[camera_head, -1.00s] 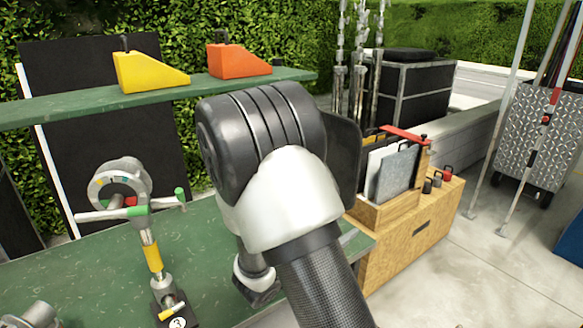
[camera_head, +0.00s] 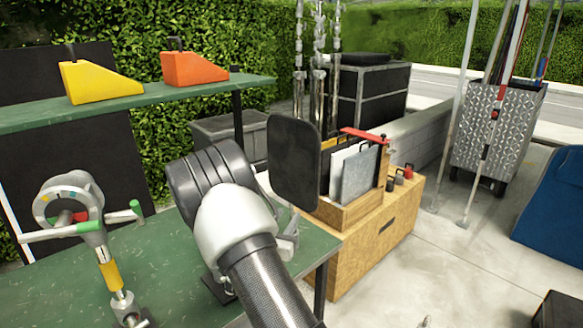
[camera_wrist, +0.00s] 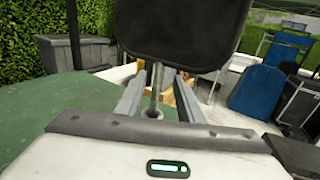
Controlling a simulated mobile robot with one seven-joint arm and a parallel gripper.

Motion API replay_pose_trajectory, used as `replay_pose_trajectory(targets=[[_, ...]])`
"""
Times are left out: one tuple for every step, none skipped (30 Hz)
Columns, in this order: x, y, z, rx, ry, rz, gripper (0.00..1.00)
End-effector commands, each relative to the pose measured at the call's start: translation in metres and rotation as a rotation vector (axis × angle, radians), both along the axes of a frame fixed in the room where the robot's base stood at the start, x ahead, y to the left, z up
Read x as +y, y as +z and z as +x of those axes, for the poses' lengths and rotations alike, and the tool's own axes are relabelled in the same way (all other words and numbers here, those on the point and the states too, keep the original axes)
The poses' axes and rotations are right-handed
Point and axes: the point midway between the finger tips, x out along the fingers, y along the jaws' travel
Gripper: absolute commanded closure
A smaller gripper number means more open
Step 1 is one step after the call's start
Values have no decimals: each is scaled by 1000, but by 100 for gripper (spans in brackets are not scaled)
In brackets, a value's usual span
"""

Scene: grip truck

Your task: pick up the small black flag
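The small black flag (camera_head: 294,160) is a dark rounded panel near the right end of the green table, just beyond my gripper. It fills the top middle of the wrist view (camera_wrist: 182,35). Its thin metal stem (camera_wrist: 156,90) runs down between the two fingers of my gripper (camera_wrist: 160,82). The fingers stand apart on either side of the stem, with a visible gap, so the gripper looks open. In the head view my arm hides most of the gripper (camera_head: 285,232) and the stem. A dark base shows on the table behind my arm; whether it holds the flag is hidden.
A clamp stand with green-tipped handle (camera_head: 75,215) stands on the green table (camera_head: 150,262) at left. Yellow (camera_head: 98,82) and orange (camera_head: 195,69) wedges sit on the shelf above. A wooden box (camera_head: 375,235) with upright panels stands at right.

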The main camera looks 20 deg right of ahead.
Motion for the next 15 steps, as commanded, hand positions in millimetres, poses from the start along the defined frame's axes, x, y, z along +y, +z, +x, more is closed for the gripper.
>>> replay_pose_trajectory(targets=[[-1, 0, 2, 0, 0, 0, 66], [-3, 0, 3, -1, 0, -1, 66], [-4, 0, 5, -1, 0, -1, 66], [-7, -1, 8, -1, -1, -1, 66], [-10, -1, 11, -1, -1, 0, 66], [-14, -1, 16, -2, -2, -1, 66], [-17, -2, 19, -2, -2, 1, 66], [-20, -2, 23, -2, -2, 1, 66], [-24, -3, 28, -1, -3, 0, 66], [-26, -2, 31, -2, -2, -1, 66], [-29, -3, 34, -1, -1, 0, 66], [-31, -2, 37, -1, -1, 0, 66], [-33, -2, 39, -2, -1, 1, 66], [-34, -2, 40, -2, -1, 1, 66], [-35, -2, 41, -1, -1, 0, 66]])
